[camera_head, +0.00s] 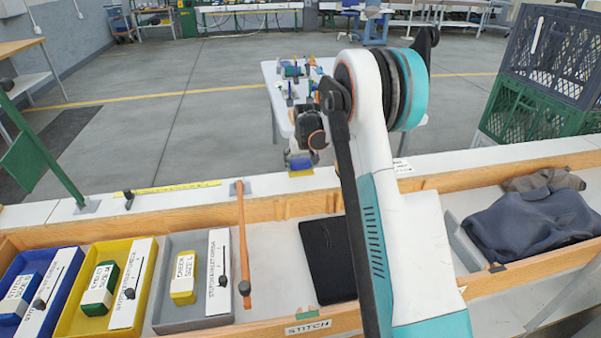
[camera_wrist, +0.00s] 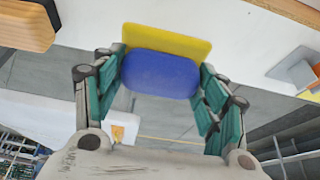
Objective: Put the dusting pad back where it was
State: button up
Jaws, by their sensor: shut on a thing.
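The dusting pad, a blue rounded block on a flat yellow layer, is in my gripper (camera_head: 300,156). In the wrist view the pad's blue part (camera_wrist: 160,75) sits between the two green-padded fingers of my gripper (camera_wrist: 160,82), with the yellow layer beyond it. In the head view the pad's yellow edge (camera_head: 301,173) shows just below the fingers, near the far edge of the white ledge (camera_head: 265,188). Whether the pad touches the ledge cannot be told. My arm covers part of the bench behind it.
Blue (camera_head: 57,265), yellow (camera_head: 72,322) and grey (camera_head: 163,321) trays with labelled boxes stand at the left. A wooden-handled tool (camera_head: 241,240), a black pad (camera_head: 327,260) and dark cloth (camera_head: 530,220) lie rightward. A yellow ruler (camera_head: 178,188) lies on the ledge.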

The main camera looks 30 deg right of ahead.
aim_at(301, 169)
jog(key=shift+f+b, duration=0.5)
jog(key=shift+f, duration=1.3)
jog(key=shift+f, duration=0.1)
jog(key=o, duration=1.2)
jog(key=shift+s+r, duration=0.1)
jog(key=shift+r, duration=0.3)
jog(key=p+v, duration=0.3)
jog(key=v, duration=0.8)
jog(key=shift+r+p, duration=0.2)
jog(key=shift+p, duration=0.1)
jog(key=shift+s, duration=0.1)
